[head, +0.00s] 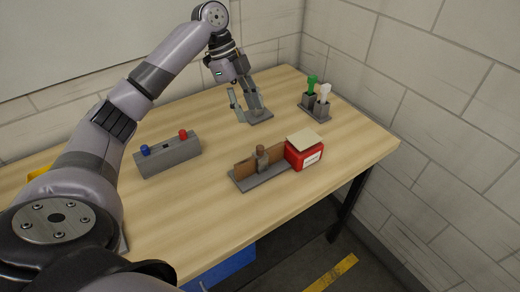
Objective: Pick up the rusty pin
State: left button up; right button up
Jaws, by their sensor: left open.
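A small upright grey piece with a rusty-brown top, likely the rusty pin (261,151), stands on a flat grey base (270,179) near the front of the wooden table. A brown panel (243,170) is behind it. My left gripper (245,113) is open and points down over the back middle of the table, well behind this piece and apart from it. A low grey plate (262,117) lies under its fingers. Whether anything stands between the fingers is too small to tell. My right gripper is not in view.
A red box with a pale top (303,158) stands right of the brown panel. A grey block with blue and red buttons (167,157) is at the left. A grey holder with green and white pieces (315,109) is at the back right. The table's (205,215) front is clear.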

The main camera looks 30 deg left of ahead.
aim_at(260, 147)
pick_arm(q)
jog(key=p+x, duration=0.1)
jog(key=x, duration=0.6)
jog(key=shift+w+f, duration=0.1)
jog(key=shift+f, duration=0.1)
jog(key=f, duration=0.1)
jog(key=f+p, duration=0.2)
jog(key=f, duration=0.1)
jog(key=shift+s+d+f, duration=0.1)
jog(key=shift+s+d, duration=0.15)
jog(key=shift+d, duration=0.15)
jog(key=shift+d+f, duration=0.15)
jog(key=shift+f, duration=0.2)
jog(key=shift+c, duration=1.6)
jog(key=c, duration=0.7)
grip_shut()
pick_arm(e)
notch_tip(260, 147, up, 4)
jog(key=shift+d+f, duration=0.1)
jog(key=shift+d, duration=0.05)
